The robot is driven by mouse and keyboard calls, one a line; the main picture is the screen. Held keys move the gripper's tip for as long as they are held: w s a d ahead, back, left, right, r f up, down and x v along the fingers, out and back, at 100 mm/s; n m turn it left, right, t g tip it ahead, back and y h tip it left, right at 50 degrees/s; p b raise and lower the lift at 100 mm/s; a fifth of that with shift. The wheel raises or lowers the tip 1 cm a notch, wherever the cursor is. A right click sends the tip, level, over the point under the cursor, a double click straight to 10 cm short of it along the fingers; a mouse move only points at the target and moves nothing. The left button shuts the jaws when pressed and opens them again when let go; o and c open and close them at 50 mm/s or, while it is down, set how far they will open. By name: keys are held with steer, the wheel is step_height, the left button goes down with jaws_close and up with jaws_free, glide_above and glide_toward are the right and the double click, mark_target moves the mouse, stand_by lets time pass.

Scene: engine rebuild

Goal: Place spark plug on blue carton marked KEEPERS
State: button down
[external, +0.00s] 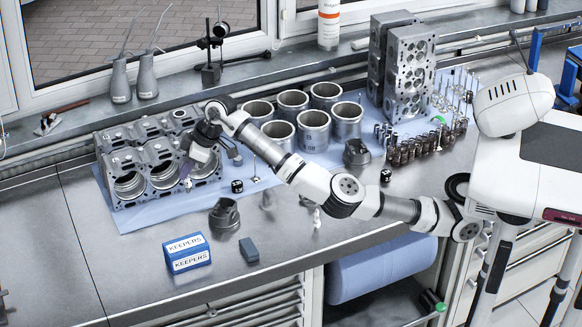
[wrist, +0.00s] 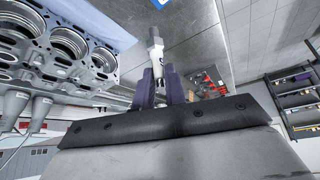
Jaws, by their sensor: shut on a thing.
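My gripper (external: 186,173) is shut on the spark plug and hangs over the front right part of the engine block. In the wrist view, the purple fingers of my gripper (wrist: 160,80) close around the spark plug (wrist: 156,48), whose grey metal end sticks out beyond the fingertips. The plug is too small to make out clearly in the external view. The blue carton marked KEEPERS (external: 189,262) stands on the bench in front of the block, below and apart from my gripper. A blue sliver of the carton (wrist: 161,3) shows at the top edge of the wrist view.
The engine block (external: 118,163) lies on a blue mat (external: 135,219). A dark piston (external: 224,216) stands behind and right of the carton, and a dark grey block (external: 249,250) lies to its right. Several cylinder liners (external: 314,131) stand farther back. The bench left of the carton is clear.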

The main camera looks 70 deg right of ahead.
step_height(320, 180, down, 18)
steer(key=p, duration=0.3)
steer(key=shift+r, duration=0.1)
steer(key=c, duration=1.5)
jaws_free()
steer(key=shift+o, duration=0.2)
